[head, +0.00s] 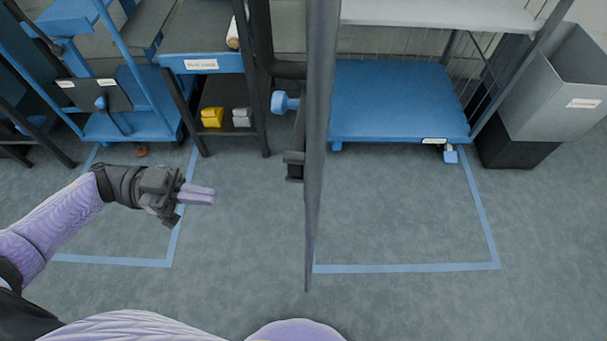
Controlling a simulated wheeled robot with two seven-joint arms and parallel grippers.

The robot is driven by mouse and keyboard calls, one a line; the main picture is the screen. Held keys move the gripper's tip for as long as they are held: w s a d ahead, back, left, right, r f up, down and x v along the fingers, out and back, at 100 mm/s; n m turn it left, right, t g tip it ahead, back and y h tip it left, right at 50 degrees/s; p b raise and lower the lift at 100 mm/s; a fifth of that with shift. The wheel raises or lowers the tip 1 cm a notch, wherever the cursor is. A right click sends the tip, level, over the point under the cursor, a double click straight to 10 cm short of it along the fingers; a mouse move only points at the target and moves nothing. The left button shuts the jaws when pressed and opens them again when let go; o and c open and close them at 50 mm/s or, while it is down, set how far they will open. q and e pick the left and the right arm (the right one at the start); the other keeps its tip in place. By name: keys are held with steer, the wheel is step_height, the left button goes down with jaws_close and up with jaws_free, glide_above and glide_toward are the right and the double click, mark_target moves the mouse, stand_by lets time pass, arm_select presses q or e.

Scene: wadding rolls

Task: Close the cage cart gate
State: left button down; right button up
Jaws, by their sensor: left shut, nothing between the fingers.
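The cage cart (400,95) stands right of centre, with a blue base, wire mesh sides and a pale grey shelf above. A tall dark grey panel, which looks like its gate (317,120), stands nearly edge-on at the cart's left front and juts toward me, so the cart's front is open. A small dark latch-like block (293,166) sits on the panel's left side. My left gripper (212,195) is shut and empty, left of the gate and apart from it, pointing right. My right gripper is not in view.
Blue tape (410,268) marks the floor before the cart. A dark-framed rack (215,62) with yellow and grey items stands behind my left gripper. A blue cart (125,125) is at far left, grey bins (555,90) at right. The floor between is clear.

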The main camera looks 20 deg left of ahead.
arm_select(q)
steer(key=w+d+b, duration=0.2)
steer(key=d, duration=1.1)
steer(key=shift+d, duration=0.4)
